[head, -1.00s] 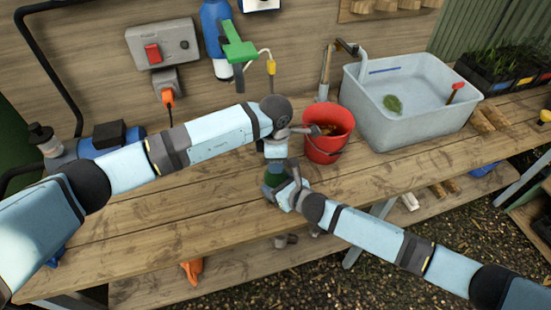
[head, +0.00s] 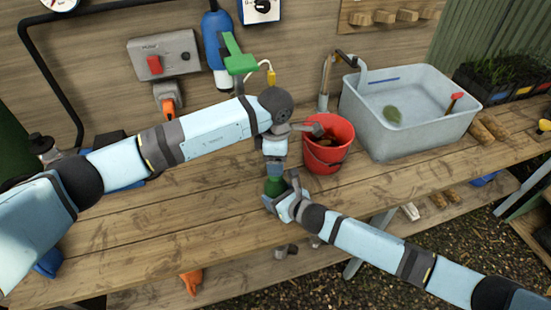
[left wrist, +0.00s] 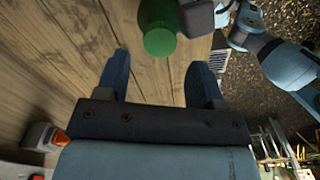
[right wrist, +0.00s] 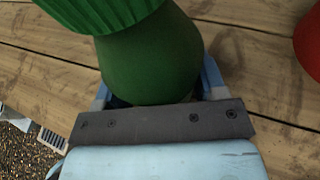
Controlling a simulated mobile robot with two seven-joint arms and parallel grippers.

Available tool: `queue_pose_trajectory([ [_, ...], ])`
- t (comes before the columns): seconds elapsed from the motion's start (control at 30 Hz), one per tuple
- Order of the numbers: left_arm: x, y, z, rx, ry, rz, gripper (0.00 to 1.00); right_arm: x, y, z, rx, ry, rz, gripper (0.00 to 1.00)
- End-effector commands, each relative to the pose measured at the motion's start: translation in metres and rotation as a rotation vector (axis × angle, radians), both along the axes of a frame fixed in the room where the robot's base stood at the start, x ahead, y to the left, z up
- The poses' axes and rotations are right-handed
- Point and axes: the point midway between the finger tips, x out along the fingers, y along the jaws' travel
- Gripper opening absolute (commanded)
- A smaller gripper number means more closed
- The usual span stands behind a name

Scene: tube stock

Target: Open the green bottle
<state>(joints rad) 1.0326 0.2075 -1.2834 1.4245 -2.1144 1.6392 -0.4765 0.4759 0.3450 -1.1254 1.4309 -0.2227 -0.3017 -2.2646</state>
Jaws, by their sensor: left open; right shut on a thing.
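The green bottle (head: 275,187) is in front of the red bucket in the head view, looking roughly upright. My right gripper (head: 285,203) is shut around its body from the side. In the right wrist view the bottle's smooth green body (right wrist: 150,62) fills the space between the fingers, and the ridged green cap (right wrist: 95,12) is on it. My left gripper (head: 274,158) is above the bottle, pointing down. In the left wrist view its fingers (left wrist: 160,78) are open and empty, with the round cap (left wrist: 160,42) just beyond them, apart. Whether the bottle touches the bench is hidden.
The red bucket (head: 328,150) stands close to the right of both grippers, with a tool in it. A grey water basin (head: 425,130) is farther right. A blue bottle with a green nozzle (head: 218,45) hangs behind. The wooden bench (head: 190,225) is clear at front left.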

Motion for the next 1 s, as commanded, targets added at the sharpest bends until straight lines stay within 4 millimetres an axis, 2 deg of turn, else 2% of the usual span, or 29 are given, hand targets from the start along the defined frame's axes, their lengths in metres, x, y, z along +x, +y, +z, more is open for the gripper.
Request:
queue_pose_trajectory([
  [0.4, 0.001, 0.000, 0.027, -0.001, -0.002, -0.650, 0.61, 0.000, 0.000, 0.000, 0.000, 0.000, 0.000, 0.00],
  [0.6, 0.000, 0.000, 0.031, -0.001, -0.001, -0.818, 0.61, 0.000, 0.000, 0.000, 0.000, 0.000, 0.000, 0.00],
  [0.77, 0.000, 0.000, 0.017, -0.002, 0.002, -0.840, 0.61, 0.000, 0.000, 0.000, 0.000, 0.000, 0.000, 0.00],
  [1.0, -0.001, 0.000, -0.020, -0.002, 0.002, -0.838, 0.61, 0.000, 0.000, 0.000, 0.000, 0.000, 0.000, 0.00],
])
